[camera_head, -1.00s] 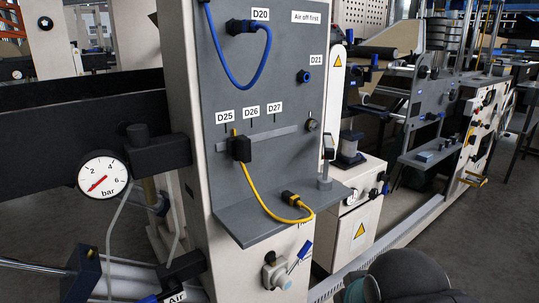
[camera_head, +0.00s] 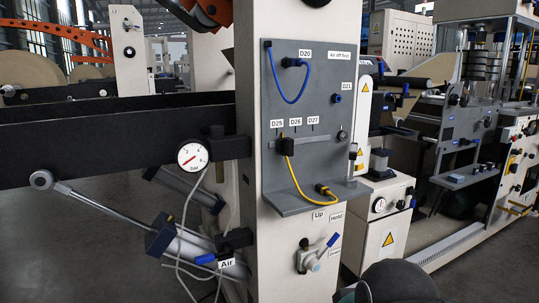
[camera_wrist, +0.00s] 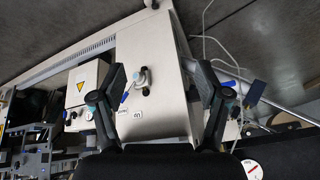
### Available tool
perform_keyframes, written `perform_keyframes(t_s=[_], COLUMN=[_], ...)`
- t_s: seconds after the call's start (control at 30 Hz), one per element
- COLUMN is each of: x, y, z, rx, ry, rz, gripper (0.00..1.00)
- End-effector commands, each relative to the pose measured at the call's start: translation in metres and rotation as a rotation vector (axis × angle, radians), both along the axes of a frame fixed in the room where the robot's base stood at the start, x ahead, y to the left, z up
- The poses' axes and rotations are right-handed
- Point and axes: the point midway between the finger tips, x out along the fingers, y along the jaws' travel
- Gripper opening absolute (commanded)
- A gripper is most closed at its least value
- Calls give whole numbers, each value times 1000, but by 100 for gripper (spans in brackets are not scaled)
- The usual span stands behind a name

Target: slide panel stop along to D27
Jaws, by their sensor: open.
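The panel stop (camera_head: 287,146) is a small black block on the horizontal slide rail (camera_head: 318,138) of the grey panel (camera_head: 331,108). It sits at the rail's left end, just right of the D25 mark and short of D26. A yellow cable (camera_head: 295,181) hangs from it to a connector lower on the panel. The D27 label (camera_head: 313,120) is farther right, above bare rail. In the wrist view my gripper (camera_wrist: 159,74) is open and empty, its two black fingers wide apart. The cream column with a valve (camera_wrist: 142,79) shows beyond them; the stop is not clearly visible there.
A ledge (camera_head: 318,198) juts out under the panel. Below it a valve with a blue handle (camera_head: 312,255) sticks out. A pressure gauge (camera_head: 193,156) and a black beam (camera_head: 100,150) stand left. A white cabinet (camera_head: 385,215) stands right, beside open floor.

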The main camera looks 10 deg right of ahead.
Motion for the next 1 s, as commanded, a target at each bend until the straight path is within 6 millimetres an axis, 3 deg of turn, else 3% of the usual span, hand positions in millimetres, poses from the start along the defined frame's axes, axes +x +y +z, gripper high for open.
perform_keyframes(t_s=[0.17, 0.37, 0.47, 0.6, 0.8, 1.0], x=[56, 145, 190, 244, 284, 296], y=[15, 20, 6, -28, -77, -94], z=[20, 71, 102, 146, 191, 209], rx=[286, 689, 890, 1138, 1371, 1448], ry=[17, -20, -69, -156, -271, -316], rz=[-136, -252, -286, -304, -289, -274], gripper=[75, 75, 75, 75, 75, 75])
